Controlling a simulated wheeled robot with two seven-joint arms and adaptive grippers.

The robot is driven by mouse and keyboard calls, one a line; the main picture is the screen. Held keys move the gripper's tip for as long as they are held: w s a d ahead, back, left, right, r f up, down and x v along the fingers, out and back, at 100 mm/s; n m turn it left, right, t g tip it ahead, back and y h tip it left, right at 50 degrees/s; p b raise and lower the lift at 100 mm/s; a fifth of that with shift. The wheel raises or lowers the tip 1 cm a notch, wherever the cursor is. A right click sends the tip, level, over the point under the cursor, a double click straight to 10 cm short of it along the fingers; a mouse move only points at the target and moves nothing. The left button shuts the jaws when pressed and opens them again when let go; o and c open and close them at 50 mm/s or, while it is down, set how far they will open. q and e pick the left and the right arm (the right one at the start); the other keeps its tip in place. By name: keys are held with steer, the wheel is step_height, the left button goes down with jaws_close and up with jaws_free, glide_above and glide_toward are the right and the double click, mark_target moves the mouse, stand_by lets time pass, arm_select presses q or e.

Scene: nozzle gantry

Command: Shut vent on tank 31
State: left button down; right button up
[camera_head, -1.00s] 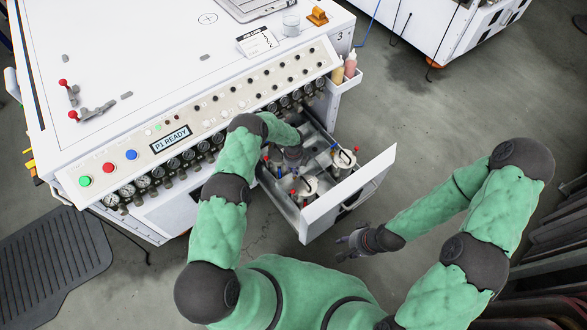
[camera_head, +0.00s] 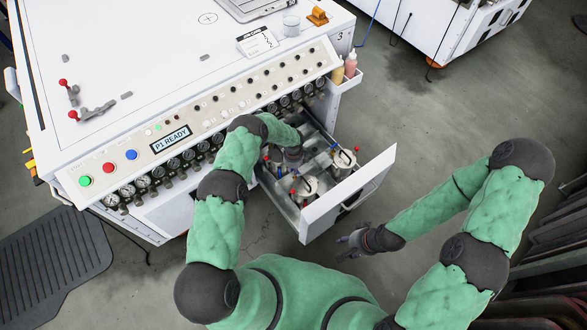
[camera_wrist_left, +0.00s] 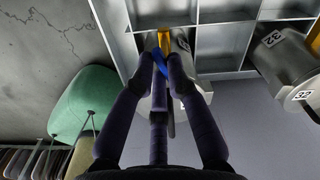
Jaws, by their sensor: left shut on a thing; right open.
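An open drawer (camera_head: 325,207) on the front of the white cabinet holds metal tanks, among them a front tank (camera_head: 306,188) and a right tank (camera_head: 345,159) with small red and blue levers. My left gripper (camera_head: 292,156) reaches down into the drawer. In the left wrist view its fingers (camera_wrist_left: 161,62) are shut on a blue lever (camera_wrist_left: 161,66), beside an orange part (camera_wrist_left: 164,40). The tank under it (camera_wrist_left: 184,44) is mostly hidden by the fingers, and no number 31 is readable. A tank labelled 32 (camera_wrist_left: 280,58) stands to the right. My right gripper (camera_head: 350,244) is open and empty, outside the drawer.
Gauges and a knob panel (camera_head: 190,118) run along the cabinet front above the drawer. Two bottles (camera_head: 344,69) sit in a side holder. A dark mat (camera_head: 50,260) lies on the floor at left. Floor right of the drawer is clear.

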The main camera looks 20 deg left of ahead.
arm_select(q)
steer(key=n, duration=0.3)
steer(key=shift+d+n, duration=0.1)
steer(key=shift+n, duration=0.3)
steer(key=n, duration=0.3)
steer(key=shift+s+n, duration=0.1)
steer(key=shift+n, duration=0.2)
steer(key=n, duration=0.6)
steer(key=shift+d, duration=0.2)
steer(key=shift+n, duration=0.3)
steer(key=c, duration=1.2)
jaws_free()
step_height(320, 180, up, 12)
